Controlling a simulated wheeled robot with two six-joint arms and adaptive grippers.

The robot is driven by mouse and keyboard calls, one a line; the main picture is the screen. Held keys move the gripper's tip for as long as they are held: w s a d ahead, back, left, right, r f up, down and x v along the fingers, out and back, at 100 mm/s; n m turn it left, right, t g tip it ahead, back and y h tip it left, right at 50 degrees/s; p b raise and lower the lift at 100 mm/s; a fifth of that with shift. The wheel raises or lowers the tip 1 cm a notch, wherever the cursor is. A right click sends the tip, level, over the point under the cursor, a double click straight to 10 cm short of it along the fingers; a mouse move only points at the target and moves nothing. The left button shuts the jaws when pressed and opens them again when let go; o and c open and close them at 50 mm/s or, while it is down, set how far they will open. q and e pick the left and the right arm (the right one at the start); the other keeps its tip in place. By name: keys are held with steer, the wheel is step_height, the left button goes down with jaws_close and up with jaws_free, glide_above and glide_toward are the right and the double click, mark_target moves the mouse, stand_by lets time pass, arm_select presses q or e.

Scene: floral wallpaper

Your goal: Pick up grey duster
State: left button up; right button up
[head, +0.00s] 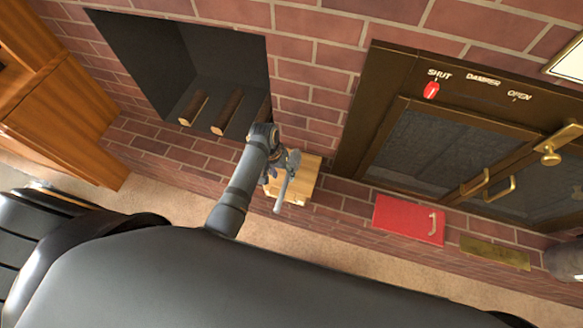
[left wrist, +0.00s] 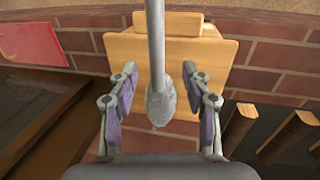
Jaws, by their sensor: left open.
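The grey duster shows in the left wrist view (left wrist: 157,50) as a thin pale rod with a fuzzy grey end. In the head view the duster (head: 285,188) is in front of a light wooden box. My left gripper (left wrist: 160,76) is open, one finger on each side of the duster with gaps visible on both sides. In the head view the left gripper (head: 271,177) is beside the duster, partly hidden by my arm. My right gripper is not in view.
The wooden box (head: 306,178) stands on the brick ledge behind the duster. A recess with logs (head: 229,112) is up and left. A framed glass door (head: 427,150), a red book-like object (head: 409,220) and a brass plate (head: 494,253) are to the right.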

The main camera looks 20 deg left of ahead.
mark_target(287, 177)
arm_select(q)
steer(key=f, duration=0.1)
steer(key=d+f+b, duration=0.1)
steer(key=w+f, duration=0.1)
steer(key=f, duration=0.1)
steer(key=shift+d+f, duration=0.1)
steer(key=shift+d, duration=0.05)
steer(key=shift+d+f, duration=0.1)
steer(key=shift+f, duration=0.3)
steer(key=shift+c, duration=0.2)
jaws_close()
